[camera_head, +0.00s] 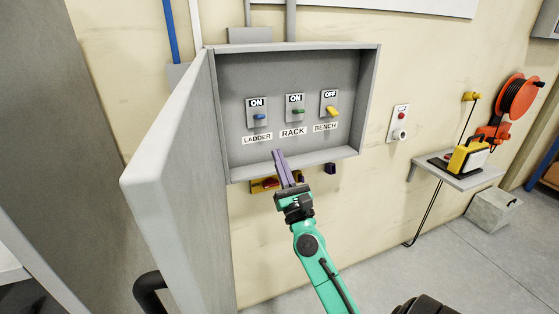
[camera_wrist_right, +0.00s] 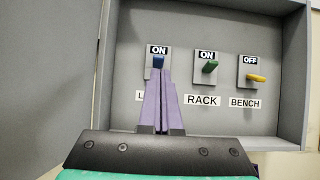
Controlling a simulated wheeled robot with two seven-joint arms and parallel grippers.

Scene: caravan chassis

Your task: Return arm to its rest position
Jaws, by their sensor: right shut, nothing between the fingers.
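My right gripper (camera_head: 281,160) is shut and empty, its two purple fingers together, at the lower edge of the open grey switch box (camera_head: 370,90). The green arm reaches up to it from below. In the right wrist view the fingertips (camera_wrist_right: 158,75) overlap the LADDER switch (camera_wrist_right: 158,62), just below its blue lever; I cannot tell whether they touch. In the head view the blue lever (camera_head: 259,117) reads ON, the green RACK lever (camera_head: 298,111) reads ON, and the yellow BENCH lever (camera_head: 332,111) reads OFF. My left gripper is not in view.
The box door (camera_head: 170,150) stands open at the left. Red, yellow and purple items (camera_head: 264,184) sit under the box.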

